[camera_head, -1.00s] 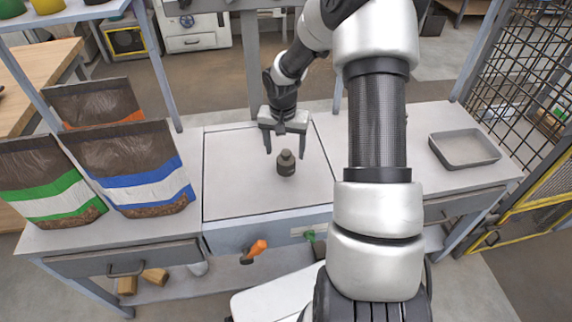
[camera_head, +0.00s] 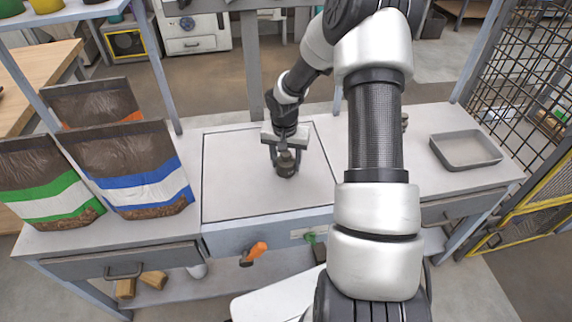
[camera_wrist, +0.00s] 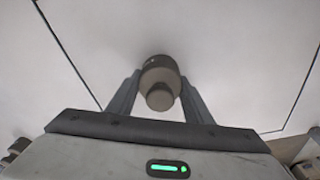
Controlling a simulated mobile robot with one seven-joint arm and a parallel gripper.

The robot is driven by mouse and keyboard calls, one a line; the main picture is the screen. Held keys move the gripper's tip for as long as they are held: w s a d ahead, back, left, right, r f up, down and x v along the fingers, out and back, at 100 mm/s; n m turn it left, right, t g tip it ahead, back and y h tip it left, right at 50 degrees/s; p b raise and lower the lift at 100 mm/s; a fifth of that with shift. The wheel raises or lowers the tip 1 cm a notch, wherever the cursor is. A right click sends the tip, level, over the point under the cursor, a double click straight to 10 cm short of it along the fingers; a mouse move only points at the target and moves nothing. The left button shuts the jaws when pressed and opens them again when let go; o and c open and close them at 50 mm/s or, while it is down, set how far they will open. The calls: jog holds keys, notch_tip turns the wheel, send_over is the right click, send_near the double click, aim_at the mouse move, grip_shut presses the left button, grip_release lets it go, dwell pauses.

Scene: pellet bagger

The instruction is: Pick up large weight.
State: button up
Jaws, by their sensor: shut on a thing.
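The large weight (camera_head: 286,167) is a dark grey-brown cylinder with a narrower knob on top. It stands upright on the pale square plate (camera_head: 235,185) in the middle of the bench. My gripper (camera_head: 286,158) is over it from above, its two fingers closed on the knob end. In the wrist view the weight (camera_wrist: 159,77) sits between the two fingertips (camera_wrist: 160,84), one on each side. The weight seems to rest on the plate; no clear gap shows beneath it.
Bags with a blue band (camera_head: 150,190) and a green band (camera_head: 45,190) stand to the left. A grey tray (camera_head: 466,150) lies at the right, by the mesh fence (camera_head: 515,75). An orange-handled part (camera_head: 256,251) is on the bench front. The plate around the weight is clear.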

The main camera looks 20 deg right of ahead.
grip_shut()
jog(key=shift+r, duration=0.1)
notch_tip(320, 180, up, 10)
jog(key=shift+f+p, duration=0.15)
jog(key=shift+p, duration=0.8)
jog(key=shift+w+d, duration=0.1)
